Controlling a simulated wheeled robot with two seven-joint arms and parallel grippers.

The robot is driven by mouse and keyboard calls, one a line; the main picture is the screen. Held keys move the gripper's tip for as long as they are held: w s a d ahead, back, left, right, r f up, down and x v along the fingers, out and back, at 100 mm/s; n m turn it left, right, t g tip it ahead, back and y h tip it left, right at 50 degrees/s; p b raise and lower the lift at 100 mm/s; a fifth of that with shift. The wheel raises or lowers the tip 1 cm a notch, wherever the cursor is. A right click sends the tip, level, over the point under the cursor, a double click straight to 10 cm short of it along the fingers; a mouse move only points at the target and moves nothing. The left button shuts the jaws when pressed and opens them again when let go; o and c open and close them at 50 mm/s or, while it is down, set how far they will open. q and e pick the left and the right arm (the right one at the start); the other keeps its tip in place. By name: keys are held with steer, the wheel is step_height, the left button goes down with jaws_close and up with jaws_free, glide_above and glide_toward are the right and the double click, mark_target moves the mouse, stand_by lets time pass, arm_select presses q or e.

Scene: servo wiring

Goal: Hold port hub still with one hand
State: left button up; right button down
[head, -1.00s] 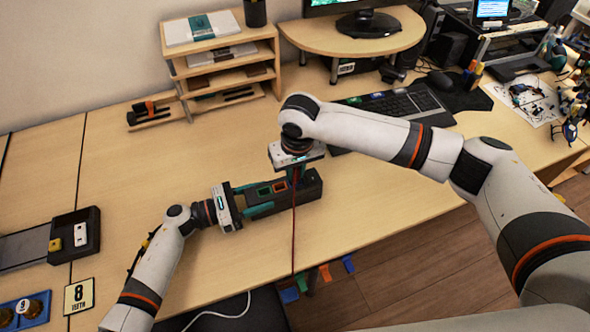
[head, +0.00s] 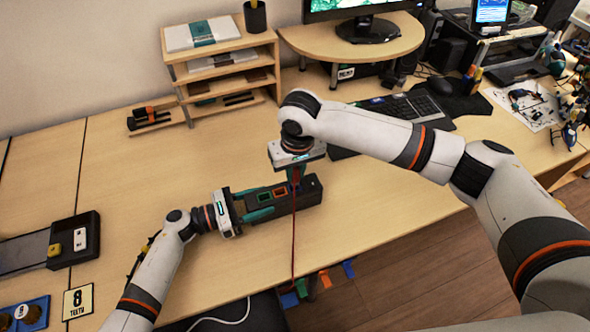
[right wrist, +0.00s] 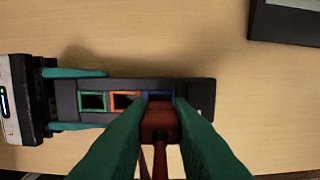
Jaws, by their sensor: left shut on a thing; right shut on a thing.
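The port hub (head: 292,200) is a long dark block lying on the desk, with a green-rimmed port (right wrist: 92,101), an orange-rimmed port (right wrist: 125,101) and a blue-rimmed port along its top. My left gripper (head: 252,206) is shut on the hub's left end, one finger along each long side. My right gripper (head: 296,178) points down above the hub's right part. It is shut on a red plug (right wrist: 160,122) with a red cable (head: 293,240) that hangs over the desk's front edge. The plug is over the blue port, which it largely hides; I cannot tell how deep it sits.
A keyboard (head: 412,106) and a monitor stand (head: 355,45) are behind on the right. A wooden shelf (head: 222,65) stands at the back. Coloured clips (head: 322,278) hang at the front edge. The desk left of the hub's back side is clear.

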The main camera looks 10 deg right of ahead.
steer(key=shift+r, duration=0.1)
steer(key=shift+r, duration=1.9)
arm_select(q)
steer(key=o, duration=1.1)
steer(key=shift+o, duration=0.2)
steer(key=shift+a, duration=0.1)
steer(key=v, duration=1.2)
